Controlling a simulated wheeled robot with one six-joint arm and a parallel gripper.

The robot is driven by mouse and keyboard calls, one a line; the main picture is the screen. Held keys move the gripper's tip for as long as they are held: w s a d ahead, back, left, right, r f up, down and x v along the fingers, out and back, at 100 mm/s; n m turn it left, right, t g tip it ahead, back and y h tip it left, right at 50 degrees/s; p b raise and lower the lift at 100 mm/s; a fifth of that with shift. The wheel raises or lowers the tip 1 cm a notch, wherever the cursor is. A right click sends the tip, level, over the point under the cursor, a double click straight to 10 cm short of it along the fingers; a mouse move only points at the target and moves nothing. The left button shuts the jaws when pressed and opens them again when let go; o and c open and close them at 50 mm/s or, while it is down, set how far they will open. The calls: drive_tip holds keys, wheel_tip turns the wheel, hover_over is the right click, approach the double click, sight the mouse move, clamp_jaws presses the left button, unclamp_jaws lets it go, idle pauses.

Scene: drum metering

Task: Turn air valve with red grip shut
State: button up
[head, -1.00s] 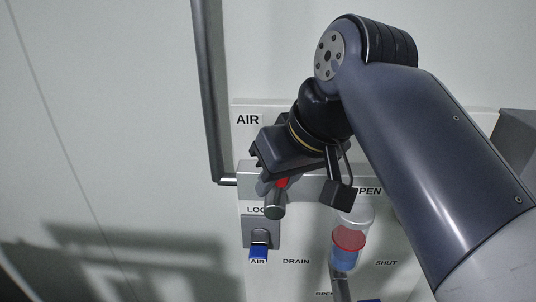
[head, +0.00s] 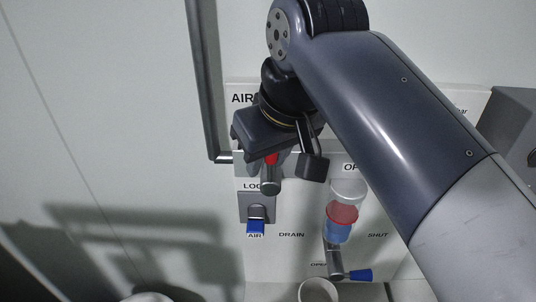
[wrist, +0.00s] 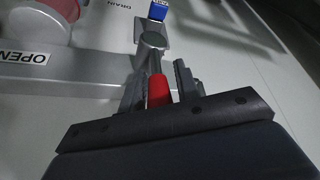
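The air valve has a grey metal stem (head: 270,184) and a red grip (head: 271,159), below the AIR label on the white panel. In the wrist view the red grip (wrist: 158,90) lies between the two dark fingers of my gripper (wrist: 161,80), with the grey stem (wrist: 152,44) beyond the fingertips. A narrow gap shows on the right of the grip, so the fingers look open around it. In the head view my gripper (head: 268,152) covers part of the grip and its fingers are mostly hidden.
A sight glass (head: 342,213) with a red ring and blue contents is right of the valve. Below it is a lever with a blue grip (head: 358,275). A blue tab (head: 256,226) sits under the LOCK label. A grey pipe (head: 207,80) runs down at left.

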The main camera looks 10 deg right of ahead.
drive_tip(key=o, duration=0.3)
drive_tip(key=shift+o, duration=0.2)
drive_tip(key=v, duration=1.1)
drive_tip(key=shift+f, duration=0.1)
drive_tip(key=x, duration=1)
drive_tip(key=shift+w+f, duration=0.2)
drive_tip(key=shift+f, duration=0.15)
drive_tip(key=shift+a+f, duration=0.1)
drive_tip(key=shift+f, duration=0.1)
drive_tip(key=shift+s+d+r+t+y+b, duration=0.1)
drive_tip(key=shift+d+t+y+b, duration=0.35)
drive_tip(key=shift+y+b, duration=0.6)
idle(0.6)
drive_tip(key=shift+d+r, duration=0.1)
drive_tip(key=shift+d, duration=0.05)
